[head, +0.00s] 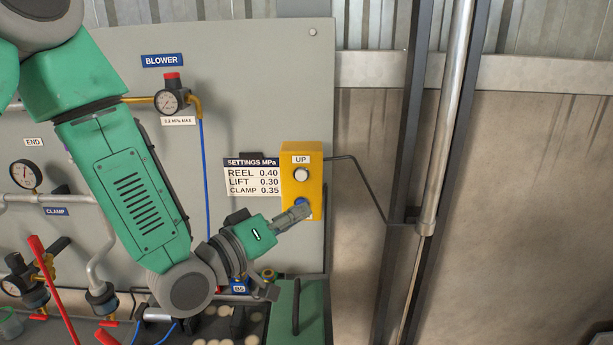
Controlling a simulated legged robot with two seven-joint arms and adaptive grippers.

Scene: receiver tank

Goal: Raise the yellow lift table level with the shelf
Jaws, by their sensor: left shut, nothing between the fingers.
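A yellow control box (288,187) is mounted at the right edge of the grey panel. It carries an "UP" label, a white round button (301,174) below it, and a blue button (300,201) lower down. My left gripper (302,210) is shut and empty. Its tips are at the lower part of the box, over the blue button, and partly hide it. I cannot tell whether they touch it. The white button is uncovered. I cannot make out the yellow lift table or the shelf. My right gripper is not in view.
A settings sign (252,177) reads "LIFT 0.30". A gauge (167,101) sits under the "BLOWER" label. A tall metal cylinder (446,120) stands at the right. Valves and a red lever (52,285) crowd the lower left. A green lidded thing (312,312) lies below the box.

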